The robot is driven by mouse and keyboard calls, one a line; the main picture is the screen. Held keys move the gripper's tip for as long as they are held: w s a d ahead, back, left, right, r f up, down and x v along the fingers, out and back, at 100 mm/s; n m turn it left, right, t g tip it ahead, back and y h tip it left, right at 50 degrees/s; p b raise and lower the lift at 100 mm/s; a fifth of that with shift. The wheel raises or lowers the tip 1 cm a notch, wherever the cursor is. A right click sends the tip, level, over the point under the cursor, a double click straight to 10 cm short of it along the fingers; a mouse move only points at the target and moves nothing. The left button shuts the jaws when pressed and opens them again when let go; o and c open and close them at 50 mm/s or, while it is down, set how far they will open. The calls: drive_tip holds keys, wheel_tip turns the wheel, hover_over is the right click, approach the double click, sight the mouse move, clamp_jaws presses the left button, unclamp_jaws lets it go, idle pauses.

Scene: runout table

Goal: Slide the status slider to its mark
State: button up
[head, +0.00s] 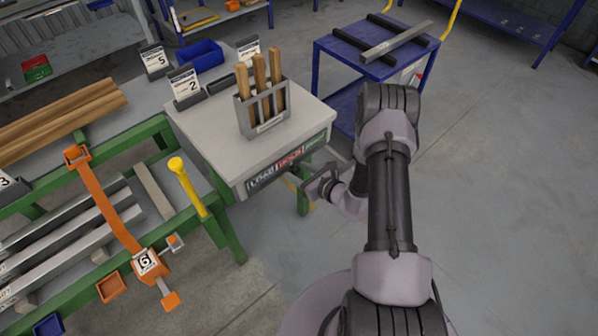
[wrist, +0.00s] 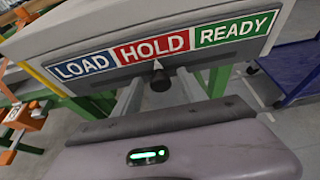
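The status strip (wrist: 152,50) runs along the front edge of the table, with a blue LOAD field, a red HOLD field and a green READY field. It also shows in the head view (head: 262,179). The slider's dark round knob (wrist: 160,81) sticks out below the red HOLD field, with a small white pointer above it. My gripper (wrist: 160,84) is open, with one grey finger on each side of the knob and a visible gap to both. In the head view my gripper (head: 318,183) is at the table's front, and the knob cannot be made out there.
The table top (head: 205,125) carries a grey holder (head: 262,118) with wooden handles. A blue cart (head: 345,75) stands behind. Open floor lies right.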

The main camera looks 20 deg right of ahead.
drive_tip(key=p+v, duration=0.4)
drive_tip(key=v, duration=1.3)
drive_tip(key=shift+s+r, duration=0.2)
